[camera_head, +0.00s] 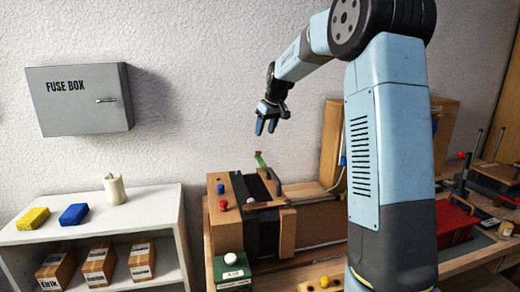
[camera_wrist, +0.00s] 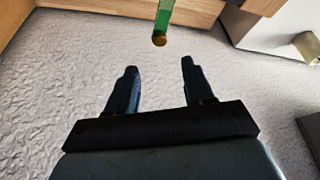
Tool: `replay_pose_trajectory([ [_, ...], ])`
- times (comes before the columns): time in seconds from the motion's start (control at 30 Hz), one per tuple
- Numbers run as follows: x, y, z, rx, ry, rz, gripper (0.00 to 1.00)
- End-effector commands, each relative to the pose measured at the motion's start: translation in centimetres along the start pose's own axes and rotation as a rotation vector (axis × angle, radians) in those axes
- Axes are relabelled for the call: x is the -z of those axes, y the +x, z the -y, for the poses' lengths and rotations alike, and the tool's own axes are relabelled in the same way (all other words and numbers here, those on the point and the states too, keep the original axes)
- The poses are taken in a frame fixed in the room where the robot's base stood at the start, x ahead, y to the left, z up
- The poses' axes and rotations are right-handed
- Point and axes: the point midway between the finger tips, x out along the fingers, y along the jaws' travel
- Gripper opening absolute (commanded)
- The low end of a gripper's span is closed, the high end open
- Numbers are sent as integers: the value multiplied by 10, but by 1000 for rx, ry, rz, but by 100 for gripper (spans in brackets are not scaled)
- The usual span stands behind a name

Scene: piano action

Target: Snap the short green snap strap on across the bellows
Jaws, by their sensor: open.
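The short green strap (camera_head: 260,160) sticks up at a tilt above the wooden box with the dark bellows (camera_head: 262,230). In the wrist view the green strap (camera_wrist: 166,14) hangs in from the top edge, with a round brass-coloured end (camera_wrist: 159,39). My gripper (camera_head: 265,127) is above the strap in the head view, fingers pointing down. In the wrist view my gripper (camera_wrist: 158,68) is open and empty, and the strap's end lies just beyond the gap between the fingertips. The strap's lower attachment is too small to make out.
A dark curved handle (camera_head: 274,182) stands beside the strap on the box. Red and blue knobs (camera_head: 221,189) sit on the box's top. A green box with a white knob (camera_head: 232,260) stands in front. A white shelf (camera_head: 150,222) is at left, below a fuse box (camera_head: 80,98).

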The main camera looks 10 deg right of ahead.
Motion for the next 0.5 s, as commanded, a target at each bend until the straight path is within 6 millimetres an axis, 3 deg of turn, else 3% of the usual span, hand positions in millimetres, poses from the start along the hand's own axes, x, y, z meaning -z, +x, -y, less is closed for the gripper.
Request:
replay_pose_trajectory([
  [0.2,-1,41,0,2,0,2,52],
  [0.5,0,84,1,1,-1,1,52],
])
